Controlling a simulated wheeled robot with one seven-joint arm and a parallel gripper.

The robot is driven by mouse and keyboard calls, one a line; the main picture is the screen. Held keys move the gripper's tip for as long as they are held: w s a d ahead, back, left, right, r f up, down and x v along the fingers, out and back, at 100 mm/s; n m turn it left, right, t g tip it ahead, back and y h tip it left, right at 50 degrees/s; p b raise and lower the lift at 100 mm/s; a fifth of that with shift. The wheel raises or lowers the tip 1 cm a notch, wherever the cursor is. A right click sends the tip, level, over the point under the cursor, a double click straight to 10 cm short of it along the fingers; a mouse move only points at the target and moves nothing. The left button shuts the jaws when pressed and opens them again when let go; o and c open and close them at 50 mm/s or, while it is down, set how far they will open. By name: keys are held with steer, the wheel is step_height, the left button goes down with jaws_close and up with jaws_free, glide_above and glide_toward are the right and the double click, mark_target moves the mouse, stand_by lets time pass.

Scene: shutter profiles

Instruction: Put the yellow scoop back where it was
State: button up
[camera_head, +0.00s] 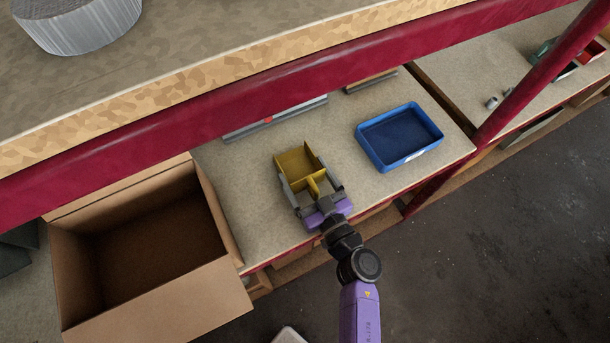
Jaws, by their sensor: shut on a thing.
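The yellow scoop (297,160) is a small open box-like piece with an inner divider, seen over the middle of the shelf board. My gripper (302,186) has its grey fingers on either side of the scoop and is shut on it. The purple wrist is at the scoop's near side, with my arm reaching in from the bottom right. I cannot tell whether the scoop touches the board or is held just above it.
A blue tray (428,117) stands on the shelf board (243,184) to the right. An open cardboard box (222,290) is at the left. Grey profiles (277,118) lie behind the scoop. A red upper beam (260,85) and a slanted red post (512,97) bound the space.

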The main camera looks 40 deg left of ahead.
steer(key=shift+f, duration=0.1)
steer(key=o, duration=1.3)
steer(key=shift+d, duration=0.2)
steer(key=p+v, duration=0.1)
steer(key=v, duration=1)
steer(key=shift+s+d, duration=0.2)
steer(key=shift+d, duration=0.1)
steer(key=s+d+r+m+t+h, duration=0.2)
steer(key=s+d+r+m+h, duration=0.2)
steer(key=d, duration=0.6)
steer(key=s+d+r+m+t+h, duration=0.3)
steer(key=s+d+r+m+h, duration=0.2)
steer(key=d, duration=0.6)
steer(key=s+d+r+m+t+h, duration=0.2)
steer(key=s+d+r+m+h, duration=0.2)
steer(key=s+d+r+h, duration=0.3)
steer(key=shift+s+d+r+t+h, duration=0.15)
steer(key=shift+s+d+r, duration=0.15)
steer(key=shift+d, duration=0.3)
steer(key=shift+s+d+r+t+h, duration=0.1)
steer(key=shift+s+d+r, duration=0.05)
steer(key=shift+s+d, duration=0.35)
steer(key=shift+s+d+r+t+h, duration=0.15)
steer(key=shift+s+d+r, duration=0.1)
steer(key=shift+d, duration=0.4)
